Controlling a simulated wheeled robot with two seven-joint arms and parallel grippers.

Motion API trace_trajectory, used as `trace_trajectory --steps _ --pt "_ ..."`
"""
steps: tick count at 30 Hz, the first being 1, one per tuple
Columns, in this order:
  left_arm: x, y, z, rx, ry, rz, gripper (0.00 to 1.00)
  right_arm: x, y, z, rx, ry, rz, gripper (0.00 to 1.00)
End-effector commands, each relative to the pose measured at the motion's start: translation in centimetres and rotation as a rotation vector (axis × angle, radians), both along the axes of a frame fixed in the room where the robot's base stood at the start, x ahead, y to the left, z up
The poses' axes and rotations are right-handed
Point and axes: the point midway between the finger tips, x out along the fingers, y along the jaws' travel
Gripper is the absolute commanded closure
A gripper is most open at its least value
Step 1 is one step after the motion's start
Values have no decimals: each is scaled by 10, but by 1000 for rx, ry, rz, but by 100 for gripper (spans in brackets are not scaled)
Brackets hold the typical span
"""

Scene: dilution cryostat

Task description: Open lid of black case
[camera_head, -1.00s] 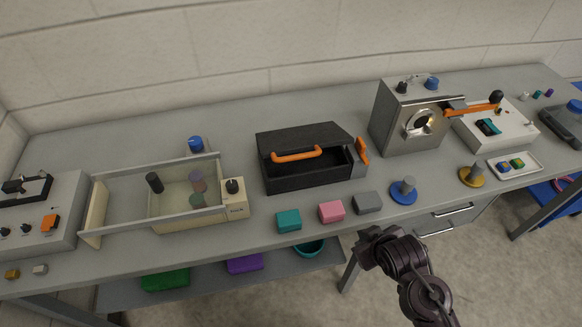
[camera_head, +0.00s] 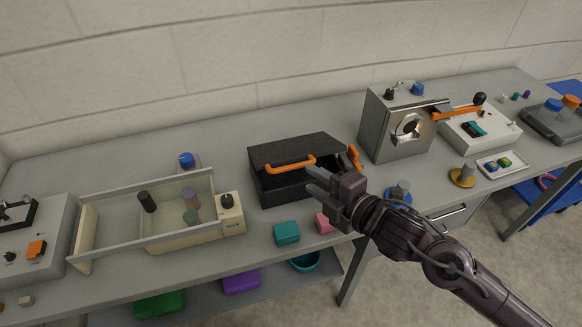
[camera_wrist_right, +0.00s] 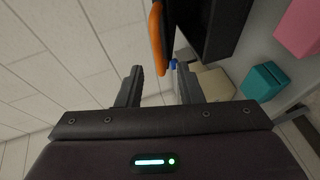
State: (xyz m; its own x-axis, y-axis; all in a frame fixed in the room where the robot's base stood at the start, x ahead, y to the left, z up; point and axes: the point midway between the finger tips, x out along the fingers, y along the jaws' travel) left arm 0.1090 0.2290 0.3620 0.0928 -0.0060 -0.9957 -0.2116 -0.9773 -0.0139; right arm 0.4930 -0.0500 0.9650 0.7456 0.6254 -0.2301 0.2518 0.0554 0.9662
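The black case (camera_head: 275,186) stands on the bench in the head view, with an orange handle (camera_head: 290,166) on its front and an orange latch (camera_head: 354,156) at its right end. Its dark lid (camera_head: 298,149) lies over the top, and a dark gap shows below the handle. My right gripper (camera_head: 314,183) is in front of the case's right part and hides some of it. In the right wrist view its fingers (camera_wrist_right: 158,85) are apart with nothing between them; the orange handle (camera_wrist_right: 157,40) is beyond the fingertips. My left gripper is not in view.
A teal block (camera_head: 286,232) and a partly hidden pink block (camera_head: 324,222) lie in front of the case. A clear-walled bin (camera_head: 150,240) stands left of it, a metal box (camera_head: 377,130) to the right. The bench behind the case is clear.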

Motion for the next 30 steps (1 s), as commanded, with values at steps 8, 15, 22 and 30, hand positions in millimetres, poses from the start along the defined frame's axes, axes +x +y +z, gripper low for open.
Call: trace_trajectory --steps 8,15,22,30 --pt "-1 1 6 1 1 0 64 21 22 -1 -11 -27 28 67" --pt "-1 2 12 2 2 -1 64 47 44 -10 -10 -25 25 67" --pt "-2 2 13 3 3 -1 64 56 52 -15 -14 -24 26 67" --pt "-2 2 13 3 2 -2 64 56 52 -15 -14 -24 26 75"
